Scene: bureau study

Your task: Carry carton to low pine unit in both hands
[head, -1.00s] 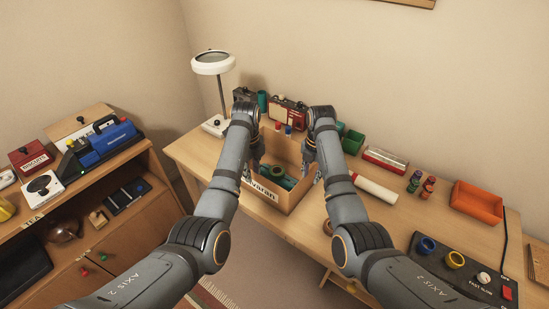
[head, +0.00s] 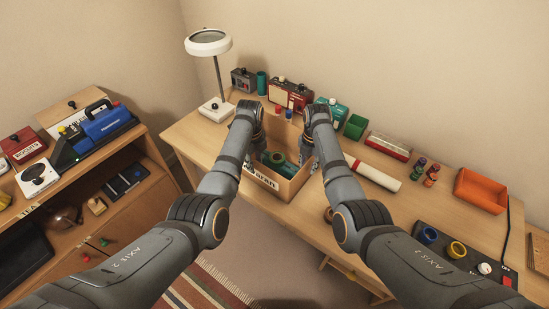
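The open-topped carton (head: 283,189) sits in the middle of the head view, over the desk's front part, with a partly hidden label on its front. Green rolls (head: 275,159) lie inside it. My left gripper (head: 250,163) is at the carton's left wall and my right gripper (head: 307,160) at its right wall. Both look closed on the walls, though the fingertips are small and partly hidden. I cannot tell whether the carton's base is clear of the desk. The low pine unit (head: 150,205) stands at the left.
The pine unit's top holds a blue case (head: 105,124), a red box (head: 24,146) and other items. The desk (head: 185,137) carries a lamp (head: 208,42), a red radio (head: 290,93), a white tube (head: 372,173) and an orange tray (head: 481,190). A striped rug (head: 210,285) lies on the floor.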

